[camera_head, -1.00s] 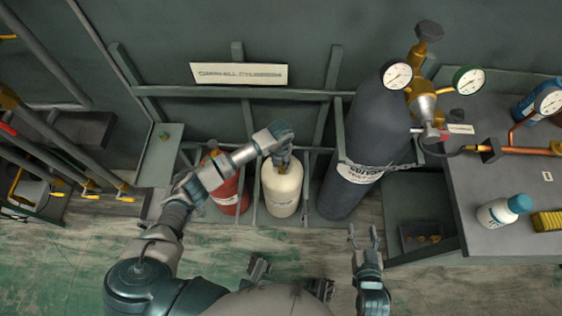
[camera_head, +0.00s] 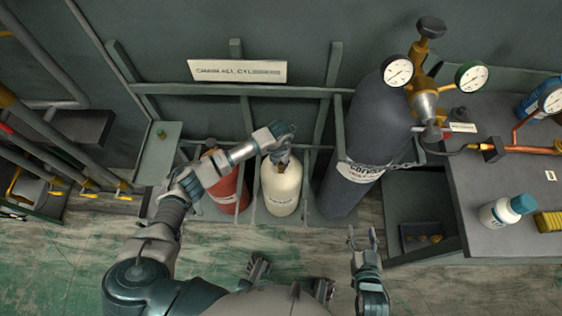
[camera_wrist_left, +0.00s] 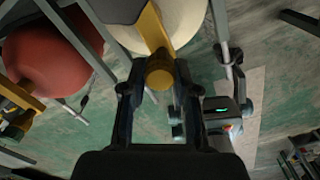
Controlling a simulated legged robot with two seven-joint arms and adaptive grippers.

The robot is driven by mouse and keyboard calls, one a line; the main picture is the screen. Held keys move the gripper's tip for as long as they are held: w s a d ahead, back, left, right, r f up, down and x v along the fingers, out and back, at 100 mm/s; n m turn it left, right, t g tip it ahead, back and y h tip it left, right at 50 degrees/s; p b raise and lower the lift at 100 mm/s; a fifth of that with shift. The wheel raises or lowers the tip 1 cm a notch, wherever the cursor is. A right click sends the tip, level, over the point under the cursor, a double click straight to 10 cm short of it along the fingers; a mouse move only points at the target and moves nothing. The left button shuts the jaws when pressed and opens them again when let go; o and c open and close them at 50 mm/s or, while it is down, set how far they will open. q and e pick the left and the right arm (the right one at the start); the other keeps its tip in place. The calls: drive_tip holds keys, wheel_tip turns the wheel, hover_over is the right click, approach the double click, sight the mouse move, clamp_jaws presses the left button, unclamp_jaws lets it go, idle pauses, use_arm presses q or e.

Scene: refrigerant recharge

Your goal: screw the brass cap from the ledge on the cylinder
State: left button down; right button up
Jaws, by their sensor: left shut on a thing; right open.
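My left gripper (camera_head: 283,158) is over the top of the cream cylinder (camera_head: 282,190), its arm reaching in from the left. In the left wrist view the gripper (camera_wrist_left: 158,88) is shut on a round brass cap (camera_wrist_left: 160,74). The cap lines up with a yellow-brass valve stem (camera_wrist_left: 152,30) at the cream cylinder (camera_wrist_left: 185,18). I cannot tell whether the cap is threaded on. The ledge (camera_head: 158,168) at the left bears a small greenish-brass piece (camera_head: 162,135). My right gripper (camera_head: 362,240) is open and empty in front of the dark cylinder.
A red cylinder (camera_head: 228,190) stands left of the cream one, and a tall dark cylinder (camera_head: 365,140) with gauges stands right. The workbench (camera_head: 490,180) at the right bears a white bottle (camera_head: 505,211). Pipes fill the far left. The floor in front is mostly clear.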

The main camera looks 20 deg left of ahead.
use_arm(q)
drive_tip(key=shift+a+f+m, duration=0.1)
drive_tip(key=shift+a+m, duration=0.05)
drive_tip(key=shift+m, duration=0.15)
drive_tip(key=m, duration=0.3)
drive_tip(key=shift+m+b, duration=0.3)
drive_tip(key=shift+b, duration=0.05)
use_arm(e)
drive_tip(key=shift+s+f, duration=0.1)
drive_tip(key=shift+f, duration=0.55)
use_arm(q)
drive_tip(key=shift+a+f+m+b, duration=0.15)
drive_tip(key=shift+m+b, duration=0.15)
drive_tip(key=shift+m, duration=1.5)
use_arm(e)
drive_tip(key=shift+s+f, duration=0.1)
drive_tip(key=shift+f, duration=0.65)
